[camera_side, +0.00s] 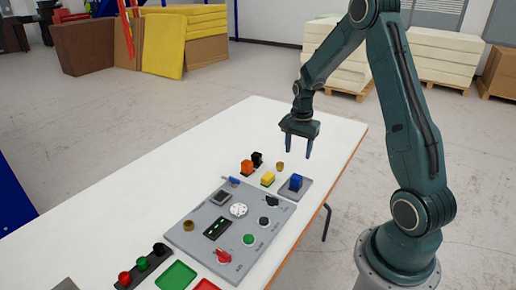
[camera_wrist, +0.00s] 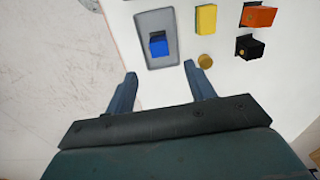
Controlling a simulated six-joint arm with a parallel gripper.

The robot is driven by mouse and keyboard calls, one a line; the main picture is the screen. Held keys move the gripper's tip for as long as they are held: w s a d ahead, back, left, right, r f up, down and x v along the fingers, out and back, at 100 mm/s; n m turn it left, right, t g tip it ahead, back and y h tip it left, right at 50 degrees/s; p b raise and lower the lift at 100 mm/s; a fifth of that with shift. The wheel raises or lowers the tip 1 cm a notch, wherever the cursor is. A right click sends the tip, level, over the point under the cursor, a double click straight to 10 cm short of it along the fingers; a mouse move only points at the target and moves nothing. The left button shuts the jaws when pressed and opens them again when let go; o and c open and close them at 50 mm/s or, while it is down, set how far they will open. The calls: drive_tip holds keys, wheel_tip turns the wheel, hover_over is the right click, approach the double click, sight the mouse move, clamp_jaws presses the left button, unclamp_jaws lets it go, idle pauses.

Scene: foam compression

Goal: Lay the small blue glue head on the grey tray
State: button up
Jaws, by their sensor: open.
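A small blue block, which looks like the blue glue head (camera_side: 296,182), rests on the small grey tray (camera_side: 304,193) at the right side of the white table. The wrist view shows the same blue head (camera_wrist: 158,46) inside the rim of the grey tray (camera_wrist: 147,23). My gripper (camera_side: 298,153) is open and empty, with its fingers pointing down above the table near the tray. In the wrist view, the blue head lies beyond the gap between my fingertips (camera_wrist: 160,72). I see no contact between my fingers and the head.
A yellow block (camera_side: 268,179), an orange block (camera_side: 247,167), a black block (camera_side: 257,159) and a brass cylinder (camera_side: 280,166) stand close by. A grey panel (camera_side: 195,245) with several fittings lies nearer the camera. The far end of the white table (camera_side: 250,120) is clear.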

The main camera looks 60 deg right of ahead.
drive_tip(key=s+a+r+n+t, duration=0.1)
drive_tip(key=s+a+r+n, duration=0.1)
drive_tip(key=a+r+n, duration=0.4)
drive_tip(key=s+a+r+n+t, duration=0.1)
drive_tip(key=s+a+r+n, duration=0.1)
drive_tip(key=a+r, duration=0.7)
drive_tip(key=s+a+r+n+t, duration=0.1)
drive_tip(key=s+a+r+n, duration=0.2)
drive_tip(key=s, duration=0.4)
drive_tip(key=s+a+r+n+t, duration=0.2)
drive_tip(key=s+a+r+n, duration=0.1)
drive_tip(key=s+a+n, duration=0.3)
drive_tip(key=shift+s+a+r+n, duration=0.25)
drive_tip(key=shift+s+a+n, duration=0.05)
drive_tip(key=shift+s+a, duration=0.15)
